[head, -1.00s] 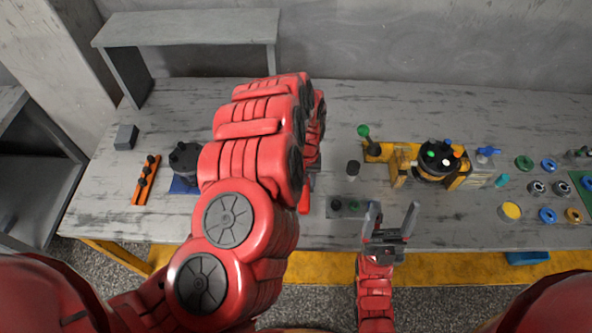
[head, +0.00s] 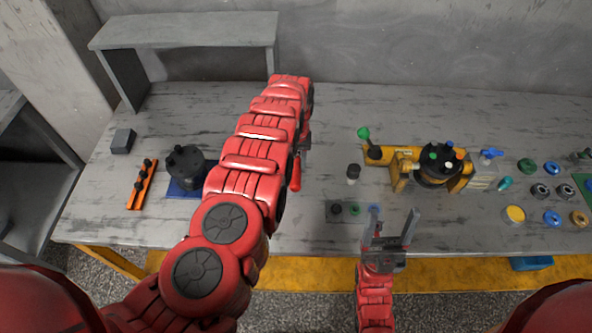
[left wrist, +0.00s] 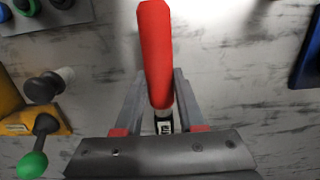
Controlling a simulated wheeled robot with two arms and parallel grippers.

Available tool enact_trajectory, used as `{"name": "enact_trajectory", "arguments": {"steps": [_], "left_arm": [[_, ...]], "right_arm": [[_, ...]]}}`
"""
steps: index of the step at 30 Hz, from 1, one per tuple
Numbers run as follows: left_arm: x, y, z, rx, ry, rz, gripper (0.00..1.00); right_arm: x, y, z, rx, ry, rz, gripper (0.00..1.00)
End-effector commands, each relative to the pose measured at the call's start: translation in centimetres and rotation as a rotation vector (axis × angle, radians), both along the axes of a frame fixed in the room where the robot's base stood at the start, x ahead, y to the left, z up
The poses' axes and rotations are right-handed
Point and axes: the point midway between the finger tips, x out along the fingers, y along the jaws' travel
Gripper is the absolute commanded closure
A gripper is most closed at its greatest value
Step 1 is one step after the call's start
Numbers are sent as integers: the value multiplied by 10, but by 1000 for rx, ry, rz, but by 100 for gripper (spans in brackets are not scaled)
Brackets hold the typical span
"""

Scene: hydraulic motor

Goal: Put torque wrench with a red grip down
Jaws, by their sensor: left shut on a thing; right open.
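The torque wrench's red grip (head: 295,174) shows beside my left arm in the head view. In the left wrist view the red grip (left wrist: 155,52) points up the picture from between my fingers. My left gripper (left wrist: 160,95) is shut on the wrench; in the head view my arm mostly hides it. The wrench's far end is hidden, and I cannot tell whether it touches the table (head: 325,110). My right gripper (head: 391,228) is open and empty near the table's front edge.
A yellow fixture with a black motor part (head: 440,165) stands right of centre. A black-and-white knob (head: 353,173) and small grey plate (head: 345,211) lie nearer. A dark cylinder (head: 186,167) on a blue base and orange holder (head: 141,186) stand left. The back middle is clear.

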Motion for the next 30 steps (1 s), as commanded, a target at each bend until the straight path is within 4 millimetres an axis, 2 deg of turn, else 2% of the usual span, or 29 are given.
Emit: {"name": "enact_trajectory", "arguments": {"steps": [5,10,15,26,27,30], "left_arm": [[1,0,-3,-2,4,-5,100],[1,0,-20,-2,2,-5,100],[1,-1,-36,-2,3,-5,100],[1,-1,-38,-2,2,-4,100],[1,-1,-39,-2,2,-4,60],[1,-1,-37,-2,2,-4,42]], "right_arm": [[0,0,1,0,0,0,28],[0,0,4,0,0,0,28],[0,0,-4,0,0,0,28],[0,0,-7,0,0,0,28],[0,0,-7,0,0,0,28],[0,0,-6,0,0,0,28]]}}
